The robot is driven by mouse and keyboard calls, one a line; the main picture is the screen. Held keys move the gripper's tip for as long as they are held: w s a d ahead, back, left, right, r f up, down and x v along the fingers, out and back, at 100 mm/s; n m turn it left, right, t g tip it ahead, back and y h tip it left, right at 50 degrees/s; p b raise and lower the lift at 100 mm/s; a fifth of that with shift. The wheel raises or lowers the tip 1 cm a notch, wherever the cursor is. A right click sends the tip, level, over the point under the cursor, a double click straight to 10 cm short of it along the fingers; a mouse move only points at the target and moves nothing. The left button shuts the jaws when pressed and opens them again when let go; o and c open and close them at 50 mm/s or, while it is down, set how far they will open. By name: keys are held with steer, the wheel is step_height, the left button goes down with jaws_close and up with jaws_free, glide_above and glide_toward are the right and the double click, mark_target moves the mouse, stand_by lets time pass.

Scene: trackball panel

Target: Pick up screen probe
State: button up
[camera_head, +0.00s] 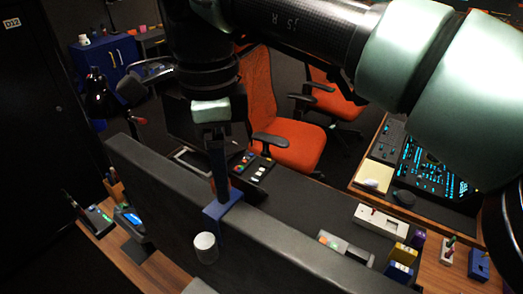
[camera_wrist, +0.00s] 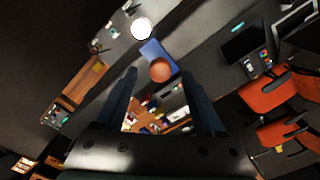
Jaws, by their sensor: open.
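The screen probe seems to be the blue saddle-shaped piece (camera_head: 223,207) over the top edge of the dark upright panel (camera_head: 285,255). An orange knob (camera_head: 236,194) stands on it, and a white cylinder (camera_head: 205,247) is on the panel's near side. In the wrist view the blue piece (camera_wrist: 158,52) shows with the round orange knob (camera_wrist: 161,70) and the white disc (camera_wrist: 141,28). My gripper (camera_head: 220,190) points down just over the blue piece and partly hides the knob. My gripper (camera_wrist: 158,77) is open, with the knob between its fingertips in the picture. Contact cannot be told.
The dark panel runs diagonally across the desk. Behind it are a button pad (camera_head: 250,167), an orange chair (camera_head: 292,140) and a lit console (camera_head: 428,170). Small boxed devices (camera_head: 400,265) stand at the right. A phone-like device (camera_head: 130,220) lies left of the panel.

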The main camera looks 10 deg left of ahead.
steer(key=shift+s+a+f+p, duration=0.15)
steer(key=shift+f+p, duration=0.45)
steer(key=shift+f, duration=1.35)
jaws_close()
steer(key=shift+r, duration=0.1)
